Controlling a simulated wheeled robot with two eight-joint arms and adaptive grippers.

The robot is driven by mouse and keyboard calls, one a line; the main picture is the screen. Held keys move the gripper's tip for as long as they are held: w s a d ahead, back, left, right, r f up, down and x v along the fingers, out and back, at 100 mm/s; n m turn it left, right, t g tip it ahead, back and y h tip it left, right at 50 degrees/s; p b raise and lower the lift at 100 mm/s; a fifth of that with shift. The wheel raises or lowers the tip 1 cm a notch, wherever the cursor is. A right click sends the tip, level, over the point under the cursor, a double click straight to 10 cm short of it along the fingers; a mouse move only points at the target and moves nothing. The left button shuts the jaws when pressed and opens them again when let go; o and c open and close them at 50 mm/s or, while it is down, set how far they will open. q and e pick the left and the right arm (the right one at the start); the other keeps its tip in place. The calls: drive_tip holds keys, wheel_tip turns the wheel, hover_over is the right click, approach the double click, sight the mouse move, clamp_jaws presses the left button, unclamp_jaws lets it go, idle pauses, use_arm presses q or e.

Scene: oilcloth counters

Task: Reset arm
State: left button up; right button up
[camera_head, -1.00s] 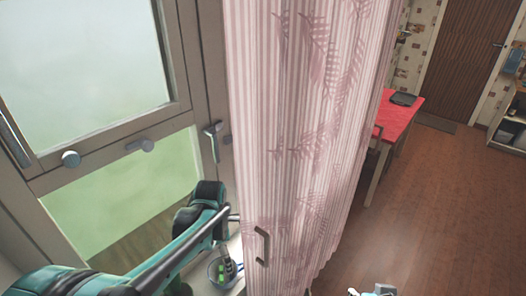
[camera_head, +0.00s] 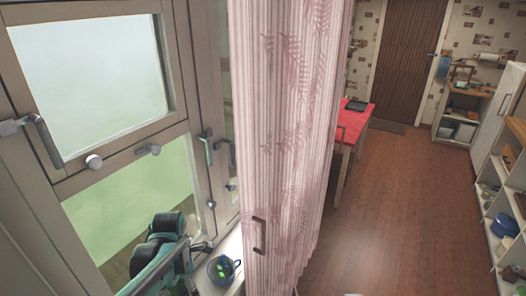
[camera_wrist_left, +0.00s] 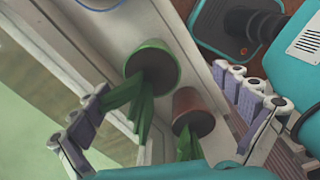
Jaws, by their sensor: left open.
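My left arm (camera_head: 165,245) is teal and black and reaches in at the lower left of the head view, beside the window. Its gripper cannot be made out there. In the left wrist view my left gripper (camera_wrist_left: 162,88) has its two padded fingers spread wide apart, with nothing held between them. Beyond the fingers are a green pot (camera_wrist_left: 152,60) and a brown pot (camera_wrist_left: 194,108), both with green leaves. My right gripper is not in view.
A window (camera_head: 90,80) with handles fills the left. A pink striped curtain (camera_head: 285,130) hangs beside it. A blue pot (camera_head: 229,274) stands on the sill below. A red table (camera_head: 356,118), a door (camera_head: 412,60) and shelves (camera_head: 490,215) lie beyond. The wooden floor (camera_head: 395,200) is open.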

use_arm(q)
drive_tip(key=shift+s+a+r+m, duration=0.15)
drive_tip(key=shift+s+m, duration=0.15)
drive_tip(key=shift+s, duration=0.15)
drive_tip(key=shift+s+m, duration=0.1)
drive_tip(key=shift+m, duration=0.2)
drive_tip(key=shift+d+r+m+t+b, duration=0.15)
drive_tip(key=shift+d+m+t+b, duration=0.3)
drive_tip(key=shift+m, duration=0.25)
drive_tip(key=shift+s+d+r+m+t+b, duration=0.15)
drive_tip(key=shift+s+m, duration=0.15)
drive_tip(key=shift+m, duration=0.3)
drive_tip(key=shift+s+a+r+m+t+b, duration=0.15)
drive_tip(key=shift+s+m, duration=0.1)
drive_tip(key=shift+m, duration=0.35)
drive_tip(key=shift+s+d+m, duration=0.15)
drive_tip(key=shift+s+m, duration=0.15)
drive_tip(key=shift+m, duration=0.3)
drive_tip(key=s+d+f+m+t+b, duration=0.1)
drive_tip(key=s+m+t+b, duration=0.25)
drive_tip(key=m, duration=0.65)
drive_tip(key=s+d+m+t+b, duration=0.2)
drive_tip(key=s+m, duration=0.2)
drive_tip(key=m, duration=0.5)
wheel_tip(320, 180, up, 43)
drive_tip(key=w+p, duration=0.1)
drive_tip(key=p, duration=4.2)
drive_tip(key=shift+d+f, duration=0.2)
drive_tip(key=shift+d, duration=0.15)
